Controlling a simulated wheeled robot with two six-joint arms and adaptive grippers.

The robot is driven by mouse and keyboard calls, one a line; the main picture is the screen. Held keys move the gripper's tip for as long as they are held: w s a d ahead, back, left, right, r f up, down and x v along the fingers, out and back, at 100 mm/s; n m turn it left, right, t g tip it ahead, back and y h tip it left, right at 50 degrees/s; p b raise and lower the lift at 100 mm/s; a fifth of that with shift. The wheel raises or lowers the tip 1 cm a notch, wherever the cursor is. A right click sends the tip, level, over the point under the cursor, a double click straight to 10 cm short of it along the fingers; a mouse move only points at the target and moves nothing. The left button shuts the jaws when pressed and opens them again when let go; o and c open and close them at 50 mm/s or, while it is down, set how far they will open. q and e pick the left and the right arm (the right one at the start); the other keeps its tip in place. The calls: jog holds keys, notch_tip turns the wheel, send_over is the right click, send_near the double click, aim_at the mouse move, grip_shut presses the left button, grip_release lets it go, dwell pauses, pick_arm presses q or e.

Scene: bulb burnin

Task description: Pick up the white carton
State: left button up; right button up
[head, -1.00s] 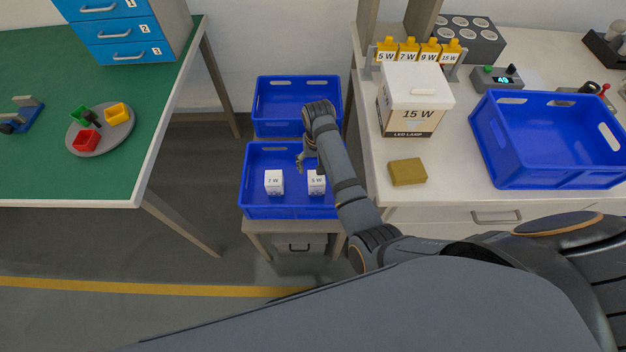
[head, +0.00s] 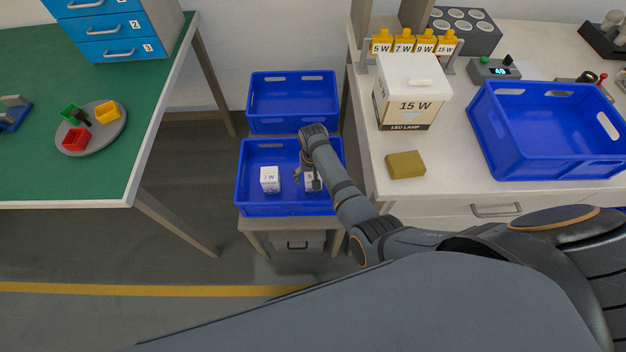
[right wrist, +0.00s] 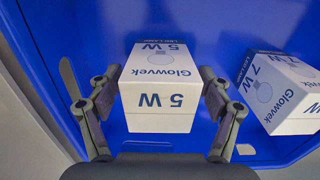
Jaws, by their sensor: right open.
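A small white carton marked 5 W (right wrist: 158,95) stands in the near blue crate (head: 264,207). My right gripper (right wrist: 159,84) is open, with one finger on each side of this carton. Whether the fingers touch it I cannot tell. In the head view the gripper (head: 309,179) covers most of the 5 W carton. A second small white carton marked 7 W (head: 270,180) stands to the left in the same crate; it also shows at the right of the right wrist view (right wrist: 285,92). My left gripper is not in view.
An empty blue crate (head: 293,97) stands behind the near one. On the right table are a large 15 W box (head: 412,100), a yellow-brown block (head: 405,165) and another blue crate (head: 545,168). The green table (head: 95,185) lies to the left. The crate walls are close to my right gripper.

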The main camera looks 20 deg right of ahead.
jog(key=c, duration=1.2)
jog(key=shift+c, duration=0.4)
jog(key=shift+r, duration=0.2)
